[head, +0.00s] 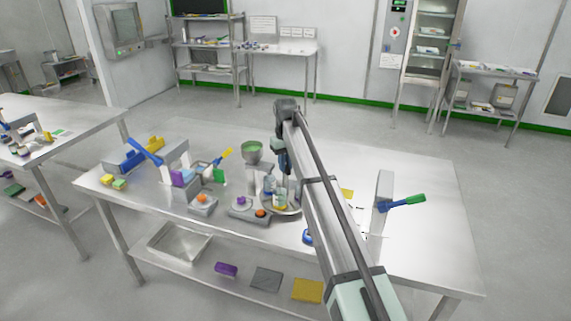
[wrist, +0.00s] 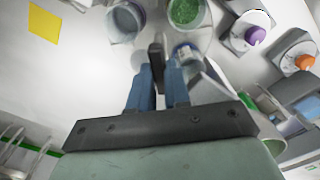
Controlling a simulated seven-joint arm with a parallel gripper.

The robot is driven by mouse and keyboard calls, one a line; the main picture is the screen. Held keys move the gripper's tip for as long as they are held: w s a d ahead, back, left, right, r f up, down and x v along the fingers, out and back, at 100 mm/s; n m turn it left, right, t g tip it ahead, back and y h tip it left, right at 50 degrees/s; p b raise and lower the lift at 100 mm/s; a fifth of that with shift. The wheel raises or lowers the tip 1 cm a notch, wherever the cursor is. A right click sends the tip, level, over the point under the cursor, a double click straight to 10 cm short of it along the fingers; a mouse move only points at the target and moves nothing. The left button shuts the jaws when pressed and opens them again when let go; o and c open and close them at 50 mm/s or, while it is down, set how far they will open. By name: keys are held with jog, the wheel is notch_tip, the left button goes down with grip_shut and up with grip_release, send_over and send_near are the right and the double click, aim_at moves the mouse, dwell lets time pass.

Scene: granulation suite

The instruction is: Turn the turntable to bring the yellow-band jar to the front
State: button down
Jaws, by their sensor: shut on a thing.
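The round grey turntable (head: 294,211) stands near the front middle of the steel table, partly hidden by my arm. Small clear jars stand on it. One jar with a yellowish band (head: 280,204) appears near its front edge; a bluish jar (head: 269,184) is just behind and left. My gripper (head: 284,168) is over the turntable, pointing down. In the wrist view its blue fingers (wrist: 157,72) are shut on a dark upright peg (wrist: 157,52).
A yellow square (wrist: 43,24) lies on the table. The table's right side is mostly clear.

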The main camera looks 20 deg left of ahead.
jog(key=c, duration=1.1)
grip_release()
jog(key=shift+r, duration=0.1)
notch_tip(320, 180, up, 14)
jog(key=shift+f, duration=0.15)
